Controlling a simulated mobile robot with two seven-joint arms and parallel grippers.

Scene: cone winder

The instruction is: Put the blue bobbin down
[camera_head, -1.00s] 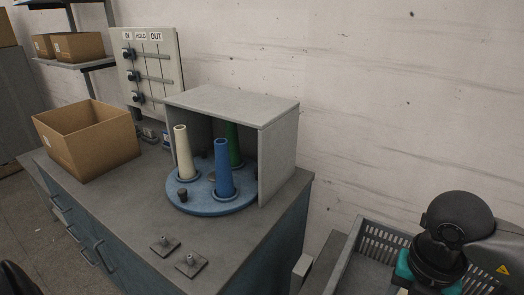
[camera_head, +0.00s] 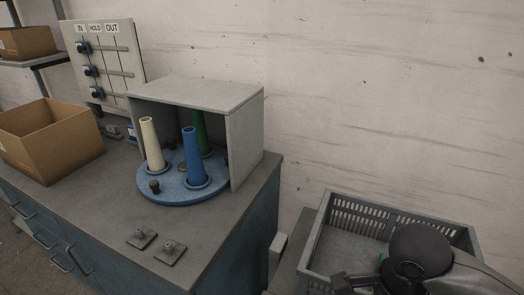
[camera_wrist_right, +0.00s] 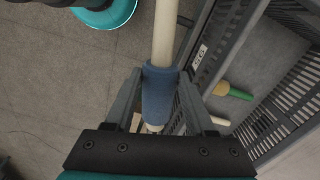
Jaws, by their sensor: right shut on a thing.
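The blue bobbin (camera_wrist_right: 158,92), a blue sleeve on a long cream tube (camera_wrist_right: 166,35), is in the right wrist view. My right gripper (camera_wrist_right: 160,100) is shut on its blue part, with one finger on each side. The bobbin is held over the edge region beside a grey crate (camera_wrist_right: 206,48); its far tube end runs out of the top of the picture. In the head view my right arm covers the crate's front, and I cannot make out the bobbin there. My left gripper is not in view.
The grey slatted crate (camera_head: 345,205) stands at the right and holds a green and tan piece (camera_wrist_right: 235,94). On the counter (camera_head: 95,200), a blue turntable (camera_head: 170,196) carries white, blue and green cones under a grey hood (camera_head: 200,92). Two small peg plates (camera_head: 170,252) lie in front. A cardboard box (camera_head: 50,150) stands left.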

